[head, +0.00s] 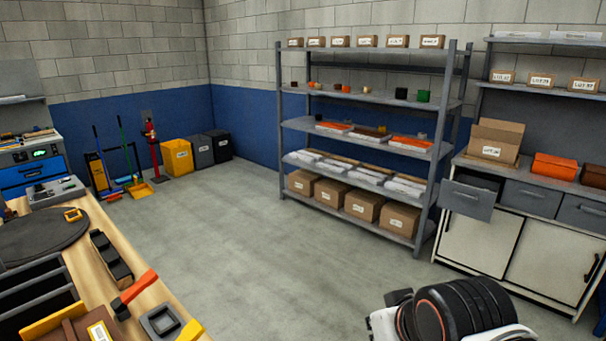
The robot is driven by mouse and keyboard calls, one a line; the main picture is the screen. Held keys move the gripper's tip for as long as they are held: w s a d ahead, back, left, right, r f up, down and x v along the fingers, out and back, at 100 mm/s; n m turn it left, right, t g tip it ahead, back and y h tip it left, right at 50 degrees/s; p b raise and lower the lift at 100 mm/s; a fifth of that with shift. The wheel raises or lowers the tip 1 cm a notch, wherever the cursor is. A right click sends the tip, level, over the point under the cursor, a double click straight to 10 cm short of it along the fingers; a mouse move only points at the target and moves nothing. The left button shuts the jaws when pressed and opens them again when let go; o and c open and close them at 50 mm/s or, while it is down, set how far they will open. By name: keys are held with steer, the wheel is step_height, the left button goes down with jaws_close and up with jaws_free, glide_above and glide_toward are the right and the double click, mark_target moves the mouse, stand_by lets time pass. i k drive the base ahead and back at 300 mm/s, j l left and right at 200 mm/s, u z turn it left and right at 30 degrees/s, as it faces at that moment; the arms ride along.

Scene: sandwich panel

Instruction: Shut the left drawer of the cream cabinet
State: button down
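The cream cabinet (481,242) stands against the wall at the right of the head view, with cream doors below and a row of grey drawers above. Its left drawer (467,200) is pulled out, its grey front standing forward of the others and its open top showing. The middle drawer (532,198) and the right drawer look closed. A white and black part of my arm shows at the bottom right, well in front of the cabinet and apart from it. My gripper's fingers are not in view.
A grey shelf rack (424,190) with several boxes stands left of the drawer. A wooden workbench (150,298) is at the lower left. The concrete floor (265,255) between is clear.

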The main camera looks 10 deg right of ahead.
mark_target(473, 189)
steer(key=i+l, duration=0.4)
steer(key=l, duration=0.15)
steer(key=i+l, duration=0.35)
steer(key=l, duration=0.2)
steer(key=i+l, duration=0.4)
steer(key=i+l+z, duration=0.1)
steer(key=i+l, duration=0.25)
steer(key=l, duration=0.3)
steer(key=i+l, duration=0.3)
steer(key=i, duration=0.25)
steer(key=i+l, duration=0.35)
steer(key=i, duration=0.15)
